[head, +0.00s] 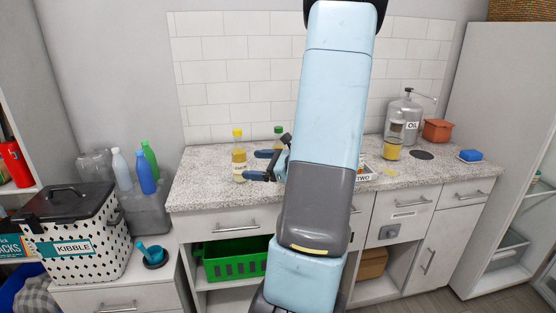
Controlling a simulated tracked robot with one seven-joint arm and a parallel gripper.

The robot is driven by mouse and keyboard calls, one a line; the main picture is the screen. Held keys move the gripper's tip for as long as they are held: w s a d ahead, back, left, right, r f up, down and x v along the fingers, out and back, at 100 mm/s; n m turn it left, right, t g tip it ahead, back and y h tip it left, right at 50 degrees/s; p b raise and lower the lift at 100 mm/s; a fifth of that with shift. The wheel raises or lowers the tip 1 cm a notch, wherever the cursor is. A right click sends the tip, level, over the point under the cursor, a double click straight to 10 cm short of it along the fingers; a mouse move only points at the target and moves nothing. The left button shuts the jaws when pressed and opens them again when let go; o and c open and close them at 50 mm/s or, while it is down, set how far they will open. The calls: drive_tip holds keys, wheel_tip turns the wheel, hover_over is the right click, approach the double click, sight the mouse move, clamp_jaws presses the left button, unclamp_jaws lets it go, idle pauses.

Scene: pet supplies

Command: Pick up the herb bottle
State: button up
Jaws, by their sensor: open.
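A clear bottle with a yellow cap and yellowish contents (238,158) stands upright on the speckled counter. A second bottle with a green cap (278,131) stands farther back, its lower part hidden behind my gripper. The labels are too small to read, so I cannot tell which one is the herb bottle. My gripper (251,164) is open, with its dark blue-tipped fingers pointing left. The fingertips are close to the right side of the yellow-capped bottle in the picture. I cannot tell whether they touch it, and nothing shows between them.
The counter (205,187) is clear left of the bottles. My arm hides its middle. On the right are a metal oil can (405,112), a jar with yellow contents (393,148), an orange-brown pot (437,130) and a blue block (470,155). A kibble bin (80,272) stands left.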

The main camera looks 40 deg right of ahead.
sight(276, 147)
drive_tip(key=s+d+f+m+t+h, duration=0.1)
drive_tip(key=d+m+h, duration=0.1)
drive_tip(key=d, duration=0.3)
drive_tip(key=s+d+f+m+t+h, duration=0.1)
drive_tip(key=d+f+m+h, duration=0.1)
drive_tip(key=d+m+h, duration=0.1)
drive_tip(key=s+d+f+m+t+h, duration=0.1)
drive_tip(key=s+d+f+m+h, duration=0.1)
drive_tip(key=d+m, duration=0.2)
drive_tip(key=shift+s+d+f+t+h, duration=0.15)
drive_tip(key=shift+d+t+h, duration=0.25)
drive_tip(key=shift+d, duration=1)
drive_tip(key=w, duration=1.3)
drive_tip(key=shift+w+d, duration=0.3)
drive_tip(key=shift+d, duration=0.05)
drive_tip(key=c, duration=1.2)
drive_tip(key=shift+o, duration=0.2)
drive_tip(key=shift+r, duration=0.55)
wheel_tip(276, 147, up, 2)
drive_tip(key=shift+r, duration=0.1)
drive_tip(key=s+d+r, duration=0.2)
drive_tip(key=s+r, duration=0.3)
drive_tip(key=s, duration=0.1)
drive_tip(key=s+d+r, duration=0.3)
drive_tip(key=s+r, duration=0.1)
drive_tip(key=s, duration=0.3)
drive_tip(key=shift+d+r, duration=0.3)
drive_tip(key=shift+r, duration=0.1)
